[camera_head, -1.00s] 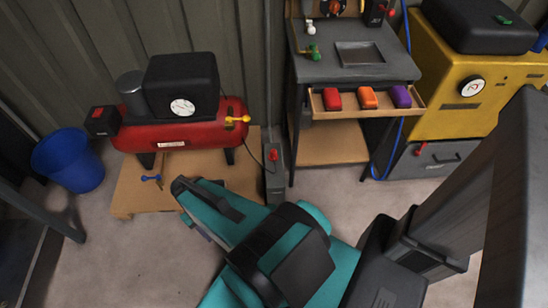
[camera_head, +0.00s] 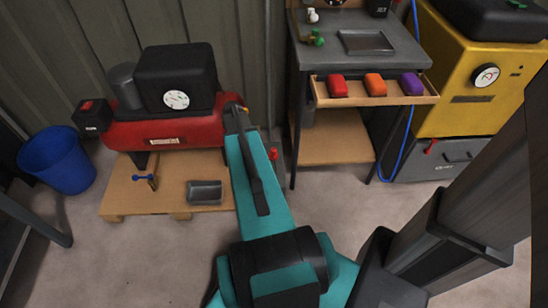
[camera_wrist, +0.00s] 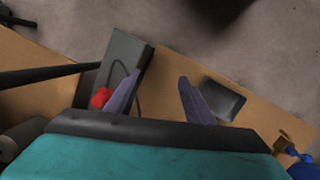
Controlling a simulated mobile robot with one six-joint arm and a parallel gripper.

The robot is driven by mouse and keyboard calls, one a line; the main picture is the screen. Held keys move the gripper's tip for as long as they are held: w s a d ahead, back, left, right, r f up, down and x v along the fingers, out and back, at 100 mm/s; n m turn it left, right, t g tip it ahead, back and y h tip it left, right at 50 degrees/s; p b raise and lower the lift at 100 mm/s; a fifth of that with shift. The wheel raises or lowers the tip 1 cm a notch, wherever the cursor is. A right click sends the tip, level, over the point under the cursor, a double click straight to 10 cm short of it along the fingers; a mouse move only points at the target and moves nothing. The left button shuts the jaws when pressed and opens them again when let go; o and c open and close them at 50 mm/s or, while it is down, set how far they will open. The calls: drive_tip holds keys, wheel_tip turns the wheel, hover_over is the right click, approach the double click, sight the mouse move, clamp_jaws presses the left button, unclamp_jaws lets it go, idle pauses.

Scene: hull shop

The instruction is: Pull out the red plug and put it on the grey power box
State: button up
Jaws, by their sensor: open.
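The red plug (camera_wrist: 100,97) sits at the near end of the long grey power box (camera_wrist: 126,55) in the wrist view, just left of my left finger, which partly overlaps it. A dark cord curves over the box. My gripper (camera_wrist: 160,78) is open, its purple-grey fingers apart with nothing held. Its left finger overlaps the box's edge in the picture; I cannot tell whether they touch. In the head view a bit of the red plug (camera_head: 273,153) shows right of my teal arm, which hides most of the box and my fingers.
A workbench (camera_head: 370,55) with an open drawer and a yellow machine (camera_head: 450,90) stand right. A blue bucket (camera_head: 58,160) stands left.

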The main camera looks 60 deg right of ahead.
drive_tip(key=s+d+m+b, duration=0.2)
drive_tip(key=d+b, duration=0.1)
drive_tip(key=d, duration=0.7)
drive_tip(key=m+t+b, duration=0.1)
drive_tip(key=t+b, duration=0.1)
drive_tip(key=b, duration=0.2)
hover_over(273, 149)
drive_tip(key=a, duration=0.1)
wheel_tip(273, 149, down, 2)
drive_tip(key=shift+s+h, duration=0.1)
drive_tip(key=shift+h, duration=0.2)
drive_tip(key=shift+s+d+r, duration=0.1)
drive_tip(key=shift+s+d, duration=0.1)
drive_tip(key=shift+d, duration=0.35)
drive_tip(key=shift+w+a+f, duration=0.1)
drive_tip(key=shift+f, duration=0.2)
wheel_tip(273, 149, down, 5)
drive_tip(key=b, duration=0.4)
drive_tip(key=shift+f, duration=1.75)
drive_tip(key=shift+p, duration=0.65)
